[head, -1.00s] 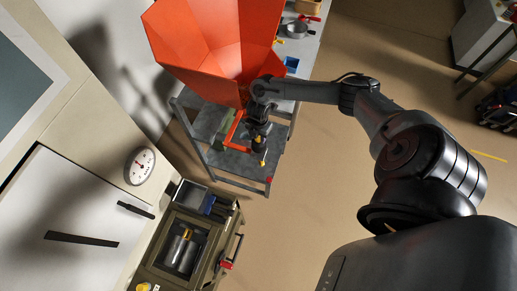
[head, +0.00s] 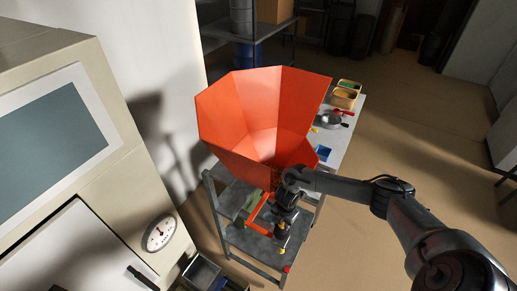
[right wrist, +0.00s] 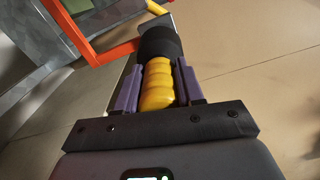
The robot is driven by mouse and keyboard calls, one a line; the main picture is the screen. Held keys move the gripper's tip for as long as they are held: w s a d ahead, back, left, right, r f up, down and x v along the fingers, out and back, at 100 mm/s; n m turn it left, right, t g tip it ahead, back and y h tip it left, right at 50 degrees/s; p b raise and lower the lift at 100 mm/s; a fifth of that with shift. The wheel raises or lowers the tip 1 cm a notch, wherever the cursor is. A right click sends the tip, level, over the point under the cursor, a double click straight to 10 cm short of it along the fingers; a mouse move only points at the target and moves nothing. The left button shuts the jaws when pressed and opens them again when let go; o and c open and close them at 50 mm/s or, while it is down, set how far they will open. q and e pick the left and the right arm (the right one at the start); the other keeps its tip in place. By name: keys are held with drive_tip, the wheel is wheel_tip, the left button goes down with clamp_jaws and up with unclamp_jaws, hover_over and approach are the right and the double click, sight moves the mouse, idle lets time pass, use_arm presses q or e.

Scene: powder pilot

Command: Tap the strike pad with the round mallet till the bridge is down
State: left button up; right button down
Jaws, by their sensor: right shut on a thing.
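My right gripper (head: 283,226) is below the front of the big orange-red hopper (head: 262,125). In the right wrist view its purple fingers (right wrist: 157,88) are shut on the ridged yellow handle of the round mallet (right wrist: 158,80). The mallet's black head (right wrist: 160,42) points away from the palm. An orange-red bar (right wrist: 98,50) shows just left of the black head; I cannot tell whether they touch. It also shows under the hopper in the head view (head: 258,209). I cannot make out the strike pad or the bridge. My left gripper is not in view.
A grey metal stand (head: 247,240) is under the hopper. A bench (head: 346,130) behind it holds a pan (head: 328,120) and bins (head: 345,97). A beige cabinet with a round gauge (head: 159,232) stands at left. The floor at right (head: 410,140) is clear.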

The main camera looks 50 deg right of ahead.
drive_tip(key=shift+f, duration=0.15)
idle(0.3)
wheel_tip(320, 180, down, 6)
drive_tip(key=b, duration=0.4)
drive_tip(key=shift+b, duration=0.35)
drive_tip(key=shift+r+p, duration=0.6)
drive_tip(key=shift+r, duration=0.35)
wheel_tip(320, 180, up, 4)
drive_tip(key=p, duration=0.3)
drive_tip(key=shift+r+p, duration=0.2)
drive_tip(key=shift+p, duration=0.1)
